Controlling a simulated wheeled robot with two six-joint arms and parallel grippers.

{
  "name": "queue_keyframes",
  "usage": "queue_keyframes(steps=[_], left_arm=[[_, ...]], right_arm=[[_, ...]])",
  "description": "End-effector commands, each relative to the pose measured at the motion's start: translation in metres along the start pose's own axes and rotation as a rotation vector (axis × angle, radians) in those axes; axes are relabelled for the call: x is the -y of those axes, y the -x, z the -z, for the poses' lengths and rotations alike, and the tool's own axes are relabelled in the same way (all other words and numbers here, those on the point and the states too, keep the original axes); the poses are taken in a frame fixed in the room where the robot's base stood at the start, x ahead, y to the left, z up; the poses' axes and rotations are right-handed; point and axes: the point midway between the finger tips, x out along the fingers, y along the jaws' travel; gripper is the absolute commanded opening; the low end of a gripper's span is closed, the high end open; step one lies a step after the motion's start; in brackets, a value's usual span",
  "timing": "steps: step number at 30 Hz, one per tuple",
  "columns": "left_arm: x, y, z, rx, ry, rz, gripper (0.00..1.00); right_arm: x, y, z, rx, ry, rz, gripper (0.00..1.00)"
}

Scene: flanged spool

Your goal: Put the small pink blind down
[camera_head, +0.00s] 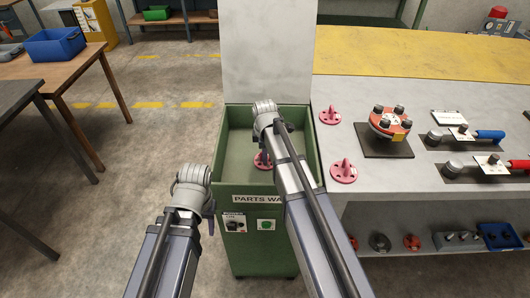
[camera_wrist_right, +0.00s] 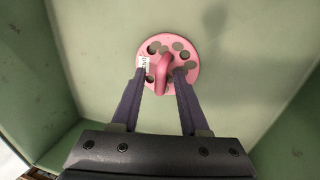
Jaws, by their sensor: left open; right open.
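A pink blind (camera_wrist_right: 184,49), a round holed flange with an upright grip and a small white label, is in the green basin of the parts washer. It also shows in the head view (camera_head: 262,160), partly hidden by my right arm. It appears to lie flat on the basin floor. My right gripper (camera_wrist_right: 160,76) is open, with its fingers on either side of the blind's upright grip; contact cannot be told. My left gripper (camera_head: 194,178) is open in front of the washer's left side, away from the blind; its fingers are mostly hidden.
The parts washer (camera_head: 312,150) has a raised lid (camera_head: 268,50). On the grey bench to its right are two more pink blinds (camera_head: 330,115) (camera_head: 343,172), a red flanged part (camera_head: 390,123) on a dark plate, and blue- and red-handled tools. Bare bench lies between them.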

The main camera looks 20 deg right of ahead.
Motion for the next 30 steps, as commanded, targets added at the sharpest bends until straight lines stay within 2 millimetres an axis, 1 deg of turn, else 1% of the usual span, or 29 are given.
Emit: queue_keyframes(steps=[8,14,20,30], left_arm=[[0.000,0.005,0.000,0.000,0.000,0.000,0.50],[0.002,0.021,-0.001,0.000,0.000,0.000,0.50],[0.005,0.048,-0.003,0.000,0.000,0.000,0.50],[0.010,0.100,-0.006,0.000,0.000,0.000,0.50]], right_arm=[[-0.001,0.004,0.000,0.000,0.000,0.000,0.44],[-0.001,0.021,0.000,0.000,0.000,0.000,0.44],[-0.001,0.049,0.000,0.000,0.000,0.000,0.44],[-0.001,0.102,0.000,0.000,0.000,0.000,0.44]])
